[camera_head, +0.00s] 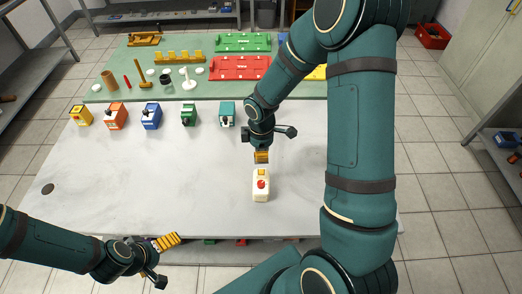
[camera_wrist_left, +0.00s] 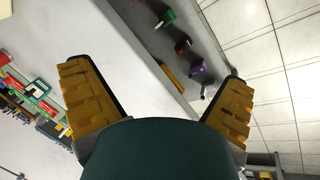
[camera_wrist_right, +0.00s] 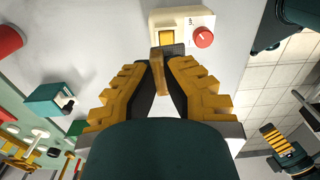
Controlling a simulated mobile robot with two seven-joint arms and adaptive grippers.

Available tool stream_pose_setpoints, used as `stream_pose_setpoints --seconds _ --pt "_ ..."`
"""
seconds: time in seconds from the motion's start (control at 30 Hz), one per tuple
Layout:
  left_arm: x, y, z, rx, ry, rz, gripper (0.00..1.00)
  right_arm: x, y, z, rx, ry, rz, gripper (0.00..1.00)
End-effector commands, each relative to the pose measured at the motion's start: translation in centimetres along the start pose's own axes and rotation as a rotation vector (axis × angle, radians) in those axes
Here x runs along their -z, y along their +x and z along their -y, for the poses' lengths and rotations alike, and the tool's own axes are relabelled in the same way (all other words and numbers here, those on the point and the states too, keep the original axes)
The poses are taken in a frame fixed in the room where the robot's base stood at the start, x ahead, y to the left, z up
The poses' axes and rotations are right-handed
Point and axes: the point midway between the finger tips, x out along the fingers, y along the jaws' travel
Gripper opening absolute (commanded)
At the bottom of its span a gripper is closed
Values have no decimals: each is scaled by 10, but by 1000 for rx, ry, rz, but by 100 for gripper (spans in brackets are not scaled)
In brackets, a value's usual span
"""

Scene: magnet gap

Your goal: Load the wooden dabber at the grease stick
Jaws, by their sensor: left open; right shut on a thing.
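My right gripper (camera_head: 261,157) is shut on a small brown, wood-coloured piece (camera_wrist_right: 172,68), which looks like the wooden dabber; the fingers hide much of it. It is just behind a white box (camera_head: 261,192) with a yellow-orange square and a red knob (camera_wrist_right: 204,37). Whether the piece touches the box I cannot tell. My left gripper (camera_head: 167,242) is open and empty near the table's front edge; its spread fingers show in the left wrist view (camera_wrist_left: 158,85). I cannot tell for certain which thing is the grease stick; a thin red stick (camera_head: 127,81) lies on the green mat.
A row of coloured blocks, including a blue one (camera_head: 151,117) and a teal one (camera_head: 227,114), stands along the mat's front edge. Red (camera_head: 238,68) and green (camera_head: 243,42) trays lie on the green mat (camera_head: 95,96).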

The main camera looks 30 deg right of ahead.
Motion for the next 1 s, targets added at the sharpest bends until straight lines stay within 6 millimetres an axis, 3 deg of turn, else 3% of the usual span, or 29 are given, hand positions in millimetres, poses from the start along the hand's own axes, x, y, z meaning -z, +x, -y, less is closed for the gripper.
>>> stream_pose_setpoints --seconds 0.5,1.0 --pt "-16 35 13 -2 9 30 100 0 50 0 1 1 0 0" --pt "-18 38 14 -2 11 35 100 0 54 0 0 2 0 0"
